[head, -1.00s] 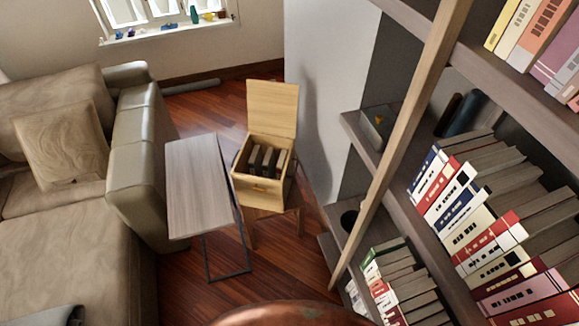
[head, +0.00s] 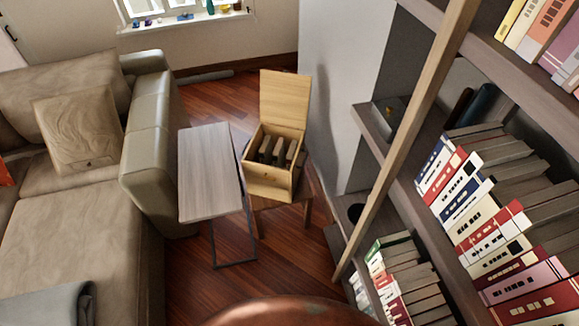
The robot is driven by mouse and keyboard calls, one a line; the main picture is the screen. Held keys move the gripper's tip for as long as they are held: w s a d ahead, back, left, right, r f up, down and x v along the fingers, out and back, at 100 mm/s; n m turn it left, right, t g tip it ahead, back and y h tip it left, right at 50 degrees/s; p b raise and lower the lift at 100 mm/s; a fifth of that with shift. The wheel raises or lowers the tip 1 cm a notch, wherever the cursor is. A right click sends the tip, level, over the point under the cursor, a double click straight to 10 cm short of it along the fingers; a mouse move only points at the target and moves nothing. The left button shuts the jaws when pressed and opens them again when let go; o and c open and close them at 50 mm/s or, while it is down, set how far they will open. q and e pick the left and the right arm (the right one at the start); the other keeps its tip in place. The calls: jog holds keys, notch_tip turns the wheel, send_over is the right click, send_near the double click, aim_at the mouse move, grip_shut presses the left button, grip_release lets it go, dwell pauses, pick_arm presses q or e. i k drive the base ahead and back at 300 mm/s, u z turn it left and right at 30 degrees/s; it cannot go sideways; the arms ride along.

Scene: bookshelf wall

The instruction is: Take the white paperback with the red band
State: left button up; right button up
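Several upright books stand in a row on the middle shelf of the bookshelf (head: 408,190) at the right. Among them, some spines mix white and red, such as one white and red book (head: 446,182) near the far end and another (head: 490,229) nearer the middle. I cannot tell which of these is the white paperback with the red band. More books (head: 392,290) stand on the lower shelf, with small red and white spines. Neither of my grippers is in view.
A wooden box (head: 270,185) with its lid up holds several dark books and sits on a small stool. A narrow side table (head: 208,175) stands beside it, next to the beige sofa (head: 75,225). A slanted wooden pole (head: 425,95) crosses before the shelves. Red wood floor shows between.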

aim_at(293, 147)
jog(key=z, duration=0.2)
jog(key=k, duration=0.25)
jog(key=u, duration=0.95)
jog(key=i, duration=0.7)
jog(key=u, duration=0.2)
